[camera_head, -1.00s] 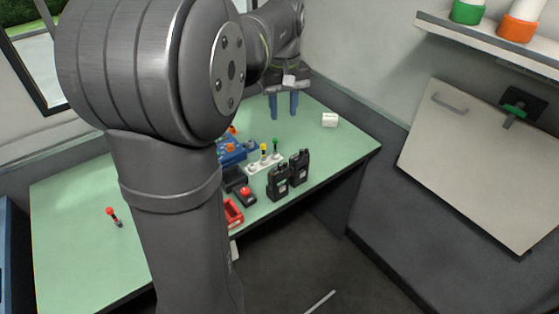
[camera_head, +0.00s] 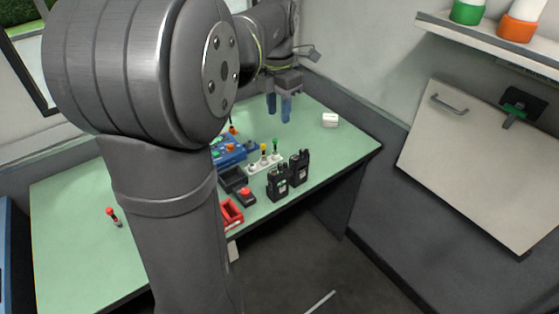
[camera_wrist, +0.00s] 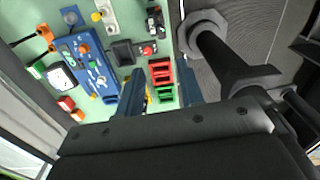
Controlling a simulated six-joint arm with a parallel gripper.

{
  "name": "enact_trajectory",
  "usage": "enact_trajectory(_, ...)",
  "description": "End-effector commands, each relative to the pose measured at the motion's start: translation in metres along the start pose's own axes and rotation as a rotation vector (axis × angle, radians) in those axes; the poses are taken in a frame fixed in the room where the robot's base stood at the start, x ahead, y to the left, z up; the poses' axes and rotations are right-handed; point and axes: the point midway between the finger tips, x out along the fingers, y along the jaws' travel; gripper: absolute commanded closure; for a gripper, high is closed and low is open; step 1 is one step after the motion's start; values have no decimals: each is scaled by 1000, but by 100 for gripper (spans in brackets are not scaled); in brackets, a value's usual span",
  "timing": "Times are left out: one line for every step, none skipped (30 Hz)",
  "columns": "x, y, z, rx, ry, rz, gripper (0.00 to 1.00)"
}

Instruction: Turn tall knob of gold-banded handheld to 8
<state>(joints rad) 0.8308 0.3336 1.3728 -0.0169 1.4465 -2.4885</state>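Two dark handhelds stand upright near the front right edge of the green table in the head view, a left one (camera_head: 277,184) and a right one (camera_head: 299,168). The picture is too small to tell which has a gold band, or to read knob numbers. Part of a dark handheld (camera_wrist: 155,16) shows at the top of the wrist view. My gripper (camera_head: 279,115) has its two blue fingers apart with nothing between them. It is above the back of the table, behind the handhelds and touching neither. Its fingers (camera_wrist: 160,95) also show in the wrist view.
A switch strip (camera_head: 265,163) with coloured knobs, a box with a red button (camera_head: 246,196), a red tray (camera_head: 231,214) and a blue panel (camera_head: 230,152) crowd the table left of the handhelds. A white block (camera_head: 330,120) lies at the back right. The right table surface is mostly clear.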

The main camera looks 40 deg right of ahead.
Motion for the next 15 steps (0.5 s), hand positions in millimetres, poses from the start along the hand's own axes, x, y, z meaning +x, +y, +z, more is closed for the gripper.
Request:
enact_trajectory(0,0,0,-31,0,0,66)
enact_trajectory(0,0,0,-46,0,-1,66)
enact_trajectory(1,0,0,-59,0,-1,66)
enact_trajectory(2,0,0,-66,0,-1,66)
enact_trajectory(3,0,0,-70,0,-1,66)
enact_trajectory(6,0,0,-72,1,-1,66)
enact_trajectory(10,0,0,-72,2,-2,66)
enact_trajectory(14,0,0,-72,2,-3,66)
enact_trajectory(20,0,-1,-71,3,-3,66)
enact_trajectory(25,0,-1,-71,4,-3,66)
enact_trajectory(31,0,-1,-71,3,-3,66)
enact_trajectory(39,0,-1,-70,4,-4,66)
enact_trajectory(45,0,-1,-70,3,-3,66)
enact_trajectory(52,0,-1,-70,4,-3,66)
enact_trajectory(61,0,-1,-70,4,-3,66)
